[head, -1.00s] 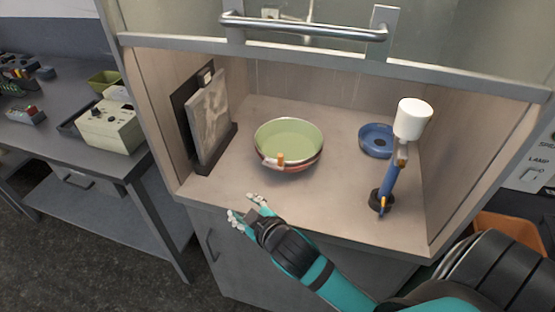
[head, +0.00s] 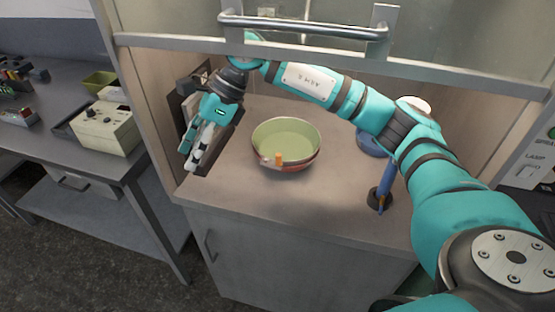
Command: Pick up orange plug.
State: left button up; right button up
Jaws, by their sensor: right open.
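A small orange plug (head: 278,158) shows at the front rim of a green-lined bowl-shaped pan (head: 289,136) on the cabinet floor. I cannot tell whether the plug is in the pan or on its near wall. My right gripper (head: 191,160) is open, left of the pan and apart from it. Its fingers point down in front of the framed panel at the left wall. My right arm reaches across the cabinet behind and above the pan. My left gripper is not in view.
A blue stand (head: 385,185) with a black base is at the right, partly hidden by my arm, with a blue dish (head: 369,139) behind it. The cabinet's raised sash and handle (head: 300,27) cross above. Bare cabinet floor (head: 300,205) lies in front of the pan.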

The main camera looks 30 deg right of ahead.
jog(key=w+d+r+h, duration=0.1)
jog(key=d+h, duration=0.2)
jog(key=d, duration=0.3)
jog(key=d+r+h, duration=0.2)
jog(key=d, duration=0.5)
notch_tip(320, 180, up, 2)
jog(key=m+h, duration=0.1)
jog(key=h, duration=0.2)
send_over(279, 155)
notch_tip(279, 155, down, 11)
jog(key=shift+w+r, duration=0.1)
jog(key=shift+r, duration=0.1)
jog(key=shift+f+p, duration=0.35)
jog(key=shift+f, duration=0.15)
notch_tip(279, 155, down, 4)
jog(key=shift+f+p, duration=0.2)
jog(key=shift+p, duration=0.85)
jog(key=shift+f, duration=0.4)
